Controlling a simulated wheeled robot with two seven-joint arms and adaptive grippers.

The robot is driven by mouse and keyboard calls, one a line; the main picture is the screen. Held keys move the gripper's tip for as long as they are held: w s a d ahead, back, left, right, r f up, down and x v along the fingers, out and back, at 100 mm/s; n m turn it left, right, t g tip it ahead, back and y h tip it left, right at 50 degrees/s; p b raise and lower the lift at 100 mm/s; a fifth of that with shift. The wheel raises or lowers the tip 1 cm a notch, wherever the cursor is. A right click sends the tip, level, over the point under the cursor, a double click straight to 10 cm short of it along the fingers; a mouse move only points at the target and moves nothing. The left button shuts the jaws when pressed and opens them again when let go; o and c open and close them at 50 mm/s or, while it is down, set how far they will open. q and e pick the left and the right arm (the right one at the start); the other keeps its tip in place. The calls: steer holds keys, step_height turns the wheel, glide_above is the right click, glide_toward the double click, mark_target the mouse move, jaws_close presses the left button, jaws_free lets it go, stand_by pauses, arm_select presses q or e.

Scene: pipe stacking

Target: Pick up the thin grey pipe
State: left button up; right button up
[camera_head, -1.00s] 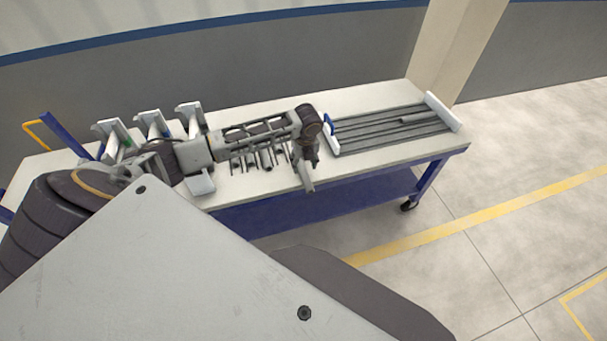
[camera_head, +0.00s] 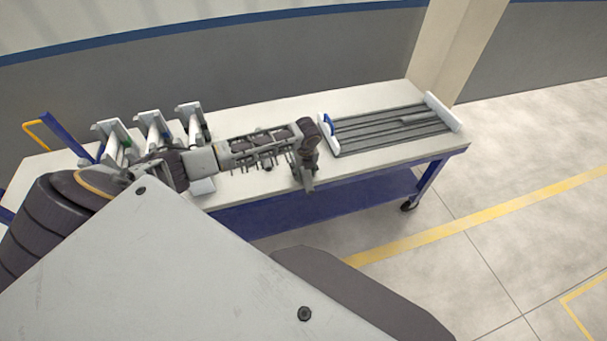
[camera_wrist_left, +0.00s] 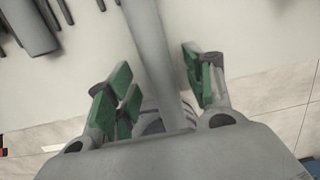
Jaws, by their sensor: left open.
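A grey pipe (camera_wrist_left: 150,40) runs down the middle of the left wrist view, between the fingers of my left gripper (camera_wrist_left: 156,68). The green finger pads are apart, with a visible gap on the pipe's right side. I cannot tell how thin this pipe is compared with others. In the head view my left gripper (camera_head: 308,186) points down at the table's front edge, left of the tray. My forearm covers most of the pipe area there, and the pipe between the fingers cannot be made out. My right gripper is not in view.
A tray with white end blocks (camera_head: 443,111) holds several long dark bars at the table's right. White stands (camera_head: 189,112) stand at the left. Darker pipes (camera_wrist_left: 36,27) lie at upper left in the wrist view. The white tabletop (camera_head: 370,97) is bare behind the tray.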

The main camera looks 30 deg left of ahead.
arm_select(q)
steer(key=shift+f, duration=0.5)
steer(key=shift+c, duration=0.7)
steer(key=c, duration=1)
steer(key=shift+o, duration=0.2)
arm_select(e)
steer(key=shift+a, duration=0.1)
arm_select(q)
steer(key=shift+r, duration=0.1)
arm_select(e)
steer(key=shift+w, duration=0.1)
